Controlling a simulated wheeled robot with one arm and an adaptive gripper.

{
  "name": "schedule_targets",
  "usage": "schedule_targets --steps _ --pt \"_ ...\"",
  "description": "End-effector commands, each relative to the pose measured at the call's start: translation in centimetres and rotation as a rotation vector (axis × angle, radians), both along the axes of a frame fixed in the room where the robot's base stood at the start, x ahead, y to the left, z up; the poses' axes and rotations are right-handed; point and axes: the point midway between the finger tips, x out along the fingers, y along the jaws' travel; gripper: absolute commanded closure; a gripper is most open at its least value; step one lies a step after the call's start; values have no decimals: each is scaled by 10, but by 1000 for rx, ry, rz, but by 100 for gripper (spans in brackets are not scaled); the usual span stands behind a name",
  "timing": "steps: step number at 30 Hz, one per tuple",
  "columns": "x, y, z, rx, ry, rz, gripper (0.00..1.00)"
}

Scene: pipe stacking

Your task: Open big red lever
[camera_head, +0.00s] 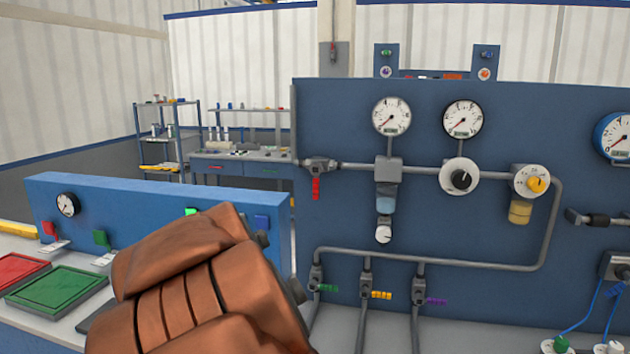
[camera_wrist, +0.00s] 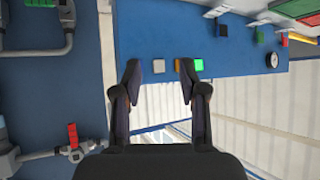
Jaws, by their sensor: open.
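The big red lever (camera_head: 316,188) hangs straight down from a grey valve at the left end of the upper pipe on the blue panel. In the wrist view the lever (camera_wrist: 72,135) is at the lower left, to the left of both fingers and apart from them. My gripper (camera_wrist: 160,75) is open with nothing between its fingers. Its tips are seen against the lower blue panel with small buttons. In the head view my brown arm hides the gripper.
The large blue panel (camera_head: 450,115) carries gauges, a filter and knobs. Smaller green (camera_head: 328,288), orange (camera_head: 382,295) and purple (camera_head: 436,301) levers sit below. A low blue panel (camera_head: 140,205) with small levers stands left. A workbench (camera_head: 240,160) is behind.

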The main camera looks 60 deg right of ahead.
Motion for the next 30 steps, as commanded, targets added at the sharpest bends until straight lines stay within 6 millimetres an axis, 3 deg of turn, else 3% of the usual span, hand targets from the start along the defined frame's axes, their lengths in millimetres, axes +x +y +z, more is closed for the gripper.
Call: schedule_targets --steps 1,6,10,13,18,30 --pt "1 -34 15 -58 -46 -65 58" --pt "-11 -133 73 -281 -199 -254 58" --pt "-30 -182 109 -426 -277 -362 58" --pt "-43 -204 128 -504 -310 -415 58" --pt "-53 -221 140 -560 -333 -454 58" --pt "-41 -255 143 -562 -335 -454 58"
